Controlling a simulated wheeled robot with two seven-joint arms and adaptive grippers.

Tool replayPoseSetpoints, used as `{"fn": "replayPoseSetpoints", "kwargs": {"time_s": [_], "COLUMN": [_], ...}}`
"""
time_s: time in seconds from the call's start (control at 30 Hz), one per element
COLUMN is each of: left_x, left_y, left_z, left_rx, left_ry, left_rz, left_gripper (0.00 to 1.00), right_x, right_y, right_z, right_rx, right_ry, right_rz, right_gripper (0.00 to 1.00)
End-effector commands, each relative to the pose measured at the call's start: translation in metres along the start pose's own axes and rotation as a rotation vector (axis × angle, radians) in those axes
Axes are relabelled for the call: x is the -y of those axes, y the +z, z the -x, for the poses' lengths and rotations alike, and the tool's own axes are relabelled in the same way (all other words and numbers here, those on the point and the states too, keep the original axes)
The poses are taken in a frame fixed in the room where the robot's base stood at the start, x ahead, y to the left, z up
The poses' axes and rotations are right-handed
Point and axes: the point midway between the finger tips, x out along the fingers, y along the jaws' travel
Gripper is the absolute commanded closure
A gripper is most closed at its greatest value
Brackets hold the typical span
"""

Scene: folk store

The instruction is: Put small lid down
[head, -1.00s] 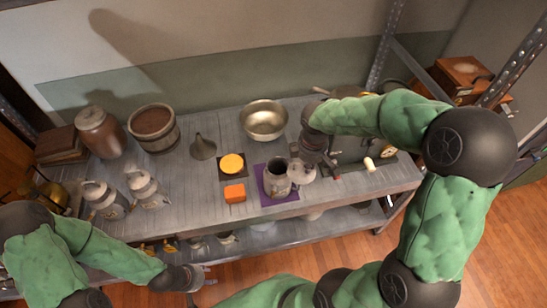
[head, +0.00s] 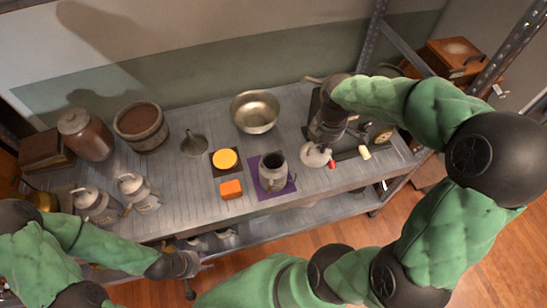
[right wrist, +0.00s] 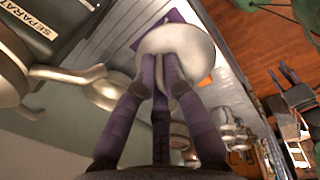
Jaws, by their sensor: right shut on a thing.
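My right gripper (head: 322,142) is shut on a small pale round lid (head: 313,156). It holds the lid above the table, right of the purple mat. In the right wrist view the lid (right wrist: 195,40) is between the fingertips (right wrist: 168,65). An open grey metal can (head: 272,173) with a dark mouth stands upright on the purple mat (head: 288,190); the lid is apart from it. My left gripper (head: 187,268) is low in front of the table, away from the lid, and its finger opening is unclear.
A yellow disc (head: 225,159) on a dark mat and an orange block (head: 231,189) lie left of the can. A metal bowl (head: 255,111) and a funnel (head: 194,143) stand behind. A dark device (head: 350,150) with red and cream knobs is right of the lid.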

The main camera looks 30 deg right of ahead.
Motion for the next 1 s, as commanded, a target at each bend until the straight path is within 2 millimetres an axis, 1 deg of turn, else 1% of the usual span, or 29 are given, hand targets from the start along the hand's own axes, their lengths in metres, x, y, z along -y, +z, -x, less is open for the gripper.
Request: {"fn": "replayPoseSetpoints", "kwargs": {"time_s": [0.07, 0.17, 0.5, 0.6, 0.73, 1.0], "left_x": [0.001, 0.002, 0.006, 0.008, 0.009, 0.011], "left_y": [0.0, 0.0, -0.001, -0.001, -0.001, -0.001], "left_z": [-0.002, -0.005, -0.017, -0.022, -0.027, -0.03], "left_rx": [0.0, 0.0, 0.0, 0.0, 0.0, 0.0], "left_ry": [0.0, 0.0, 0.0, 0.0, 0.0, 0.0], "left_rz": [0.0, 0.0, 0.0, 0.0, 0.0, 0.0], "left_gripper": [0.6, 0.6, 0.6, 0.6, 0.6, 0.6], "right_x": [-0.004, -0.011, -0.047, -0.052, -0.059, -0.064], "right_y": [-0.006, -0.021, -0.08, -0.091, -0.103, -0.112], "right_z": [-0.004, -0.013, -0.051, -0.07, -0.088, -0.101], "right_rx": [-0.001, -0.002, 0.0, 0.0, 0.001, 0.0], "right_ry": [-0.001, -0.001, -0.002, -0.003, -0.002, 0.0], "right_rz": [0.003, 0.006, 0.005, 0.003, 0.003, 0.0], "right_gripper": [1.0, 1.0, 1.0, 1.0, 1.0, 1.0]}}
